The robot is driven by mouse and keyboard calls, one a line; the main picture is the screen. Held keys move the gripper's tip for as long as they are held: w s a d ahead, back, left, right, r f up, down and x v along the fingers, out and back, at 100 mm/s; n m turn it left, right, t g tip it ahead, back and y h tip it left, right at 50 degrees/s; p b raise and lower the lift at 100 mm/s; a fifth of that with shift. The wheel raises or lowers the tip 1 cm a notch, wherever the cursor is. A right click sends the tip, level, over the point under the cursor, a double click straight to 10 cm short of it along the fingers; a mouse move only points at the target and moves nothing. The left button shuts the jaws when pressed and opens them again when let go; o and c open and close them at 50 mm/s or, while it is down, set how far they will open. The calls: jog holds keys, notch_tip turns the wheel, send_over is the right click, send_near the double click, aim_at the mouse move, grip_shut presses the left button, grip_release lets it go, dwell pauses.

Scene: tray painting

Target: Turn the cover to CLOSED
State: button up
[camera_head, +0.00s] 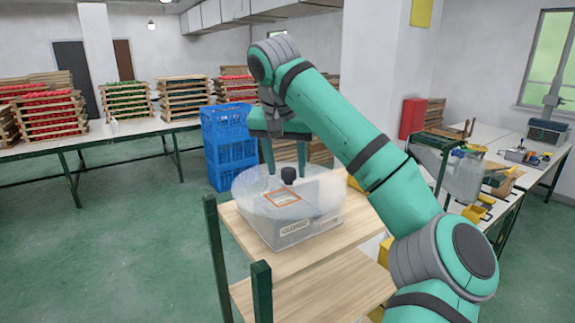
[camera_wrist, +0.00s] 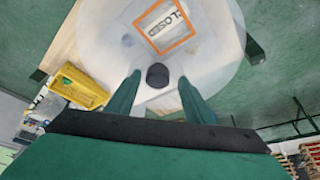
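The cover (camera_head: 254,193) is a cloudy, see-through round disc lying on a pale grey box (camera_head: 310,231) on a wooden stand. A black knob (camera_head: 288,175) stands up from the cover; it also shows in the wrist view (camera_wrist: 158,75). An orange square outline (camera_head: 282,198) marks the cover; in the wrist view it frames slanted lettering reading CLOSED (camera_wrist: 167,22). My gripper (camera_wrist: 159,79) is open above the cover, one finger on each side of the knob. Gaps show between the fingers and the knob. The box's front carries a small label (camera_head: 294,228).
The wooden stand (camera_head: 270,252) has green posts and a lower shelf. Blue crates (camera_head: 231,154) are stacked behind it. A yellow bin (camera_wrist: 79,87) lies beside the box in the wrist view. Cluttered tables stand at right; green floor is free at left.

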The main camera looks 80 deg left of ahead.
jog(key=shift+w+r, duration=0.1)
jog(key=shift+d+r, duration=0.15)
jog(key=shift+r, duration=0.1)
jog(key=v, duration=1)
dwell(0.4)
